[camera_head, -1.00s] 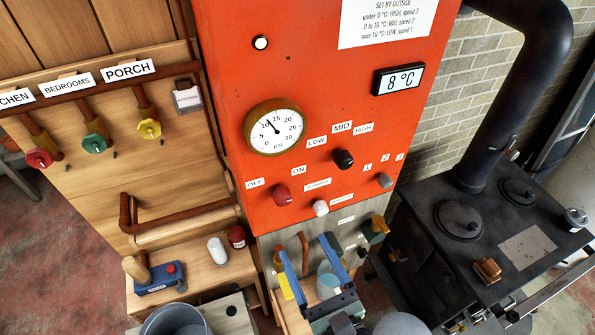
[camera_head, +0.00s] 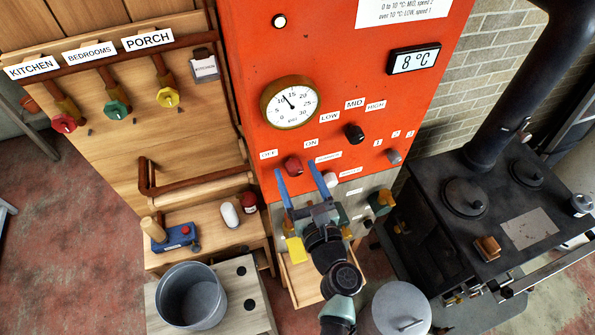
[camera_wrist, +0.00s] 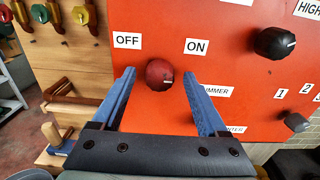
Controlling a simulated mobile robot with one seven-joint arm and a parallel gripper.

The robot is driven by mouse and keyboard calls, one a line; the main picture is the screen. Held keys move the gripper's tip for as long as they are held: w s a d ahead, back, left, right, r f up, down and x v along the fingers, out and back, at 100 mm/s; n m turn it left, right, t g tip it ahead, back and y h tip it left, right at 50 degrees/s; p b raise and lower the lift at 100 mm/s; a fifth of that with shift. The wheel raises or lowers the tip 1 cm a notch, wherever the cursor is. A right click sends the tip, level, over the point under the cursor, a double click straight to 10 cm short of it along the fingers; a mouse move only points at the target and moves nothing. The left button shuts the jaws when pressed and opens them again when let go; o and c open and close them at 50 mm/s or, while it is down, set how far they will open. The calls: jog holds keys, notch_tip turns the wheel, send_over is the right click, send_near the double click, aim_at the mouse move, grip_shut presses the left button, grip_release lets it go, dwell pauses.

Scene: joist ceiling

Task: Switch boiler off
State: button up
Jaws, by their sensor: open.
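The boiler is a tall orange-red panel (camera_head: 330,80). Its red knob (camera_head: 293,166) sits below and between the OFF label (camera_head: 268,154) and the ON label (camera_head: 311,143). In the wrist view the red knob (camera_wrist: 159,74) has a pale mark at its right side, pointing toward the ON side. My gripper (camera_head: 298,174) is open, with blue fingers pointing up at the panel. In the wrist view the fingers (camera_wrist: 158,78) stand left and right of the red knob, with gaps on both sides. I cannot tell whether the fingertips are level with the knob in depth.
A white knob (camera_head: 330,180) is close at the right finger. A black knob (camera_head: 354,133) and a grey knob (camera_head: 394,156) are farther right. A gauge (camera_head: 291,102) is above. A black stove (camera_head: 480,230) stands right; a bucket (camera_head: 192,296) is lower left.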

jog(key=shift+w, duration=0.1)
grip_shut()
dwell(0.4)
jog(key=shift+n+b, duration=0.3)
jog(key=n+b, duration=0.2)
jog(key=shift+a+f+n, duration=0.1)
jog(key=shift+f+n, duration=0.1)
jog(key=shift+n, duration=0.1)
jog(key=n+b, duration=0.4)
jog(key=n, duration=0.1)
jog(key=n+b, duration=0.5)
jog(key=shift+n, duration=0.4)
jog(key=shift+r+n+b, duration=0.1)
jog(key=shift+n+b, duration=1.35)
jog(key=shift+n, duration=0.45)
